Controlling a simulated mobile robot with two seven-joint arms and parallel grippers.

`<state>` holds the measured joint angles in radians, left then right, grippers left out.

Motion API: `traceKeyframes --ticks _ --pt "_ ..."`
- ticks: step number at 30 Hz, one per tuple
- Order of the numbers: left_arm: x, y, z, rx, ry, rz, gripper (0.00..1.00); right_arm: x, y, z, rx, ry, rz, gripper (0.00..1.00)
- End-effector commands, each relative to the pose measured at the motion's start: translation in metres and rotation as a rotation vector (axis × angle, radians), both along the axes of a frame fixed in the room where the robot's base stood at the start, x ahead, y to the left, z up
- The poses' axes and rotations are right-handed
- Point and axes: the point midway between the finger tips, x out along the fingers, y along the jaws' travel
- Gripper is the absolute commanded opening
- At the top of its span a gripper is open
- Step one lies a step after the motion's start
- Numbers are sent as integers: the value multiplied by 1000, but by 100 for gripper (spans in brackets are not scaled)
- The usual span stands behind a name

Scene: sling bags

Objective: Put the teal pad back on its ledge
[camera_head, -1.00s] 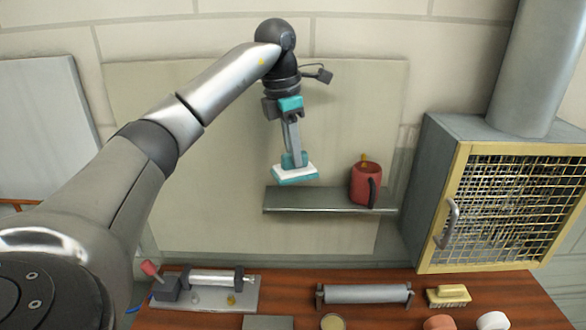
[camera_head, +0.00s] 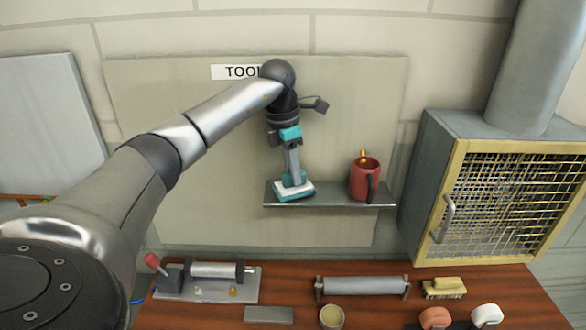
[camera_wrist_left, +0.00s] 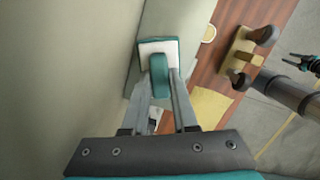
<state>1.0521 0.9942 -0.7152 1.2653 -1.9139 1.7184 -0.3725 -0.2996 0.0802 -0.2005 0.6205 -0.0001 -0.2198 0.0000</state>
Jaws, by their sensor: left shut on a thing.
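The teal pad (camera_head: 294,191) has a white layer and a teal grip block on top. In the head view it is at the left part of the grey wall ledge (camera_head: 328,200), level and seemingly resting on it. My left gripper (camera_head: 293,177) comes down from above, shut on the pad's grip block. In the left wrist view the fingers of my left gripper (camera_wrist_left: 159,72) close on both sides of the teal block, with the white layer of the pad (camera_wrist_left: 146,48) around it. The pad's underside is hidden.
A red mug (camera_head: 364,180) stands on the ledge right of the pad. A mesh-fronted cabinet (camera_head: 490,195) is at the right. Below, the wooden bench (camera_head: 380,318) holds a roller (camera_head: 362,286), a brush (camera_head: 444,288), a clamp device (camera_head: 210,282) and small items.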

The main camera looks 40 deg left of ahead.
Motion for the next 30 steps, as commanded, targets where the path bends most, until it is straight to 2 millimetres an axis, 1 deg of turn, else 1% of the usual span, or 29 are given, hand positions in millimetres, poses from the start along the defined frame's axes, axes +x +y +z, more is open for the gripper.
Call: traceKeyframes --ticks 6,7,14,15,23,26,29,30 --pt "0 0 -4 -1 0 0 0 0 0 -2 -1 0 0 50" --pt "0 0 -4 -1 0 -1 29 0 0 -2 -1 0 0 50" --pt "0 0 -3 -1 0 0 55 0 0 -1 -1 0 -1 50" --pt "0 0 -3 -1 0 0 56 0 0 -1 -1 0 -1 50" --pt "0 0 -1 0 0 0 56 0 -1 0 -1 0 -1 50" --pt "0 0 7 -1 -3 0 56 0 -1 -1 -1 0 -1 50" --pt "-2 2 23 -1 -5 0 56 0 -1 -3 -1 1 -1 50" --pt "-3 2 31 -1 -6 0 56 0 -1 -4 -1 0 -1 50"
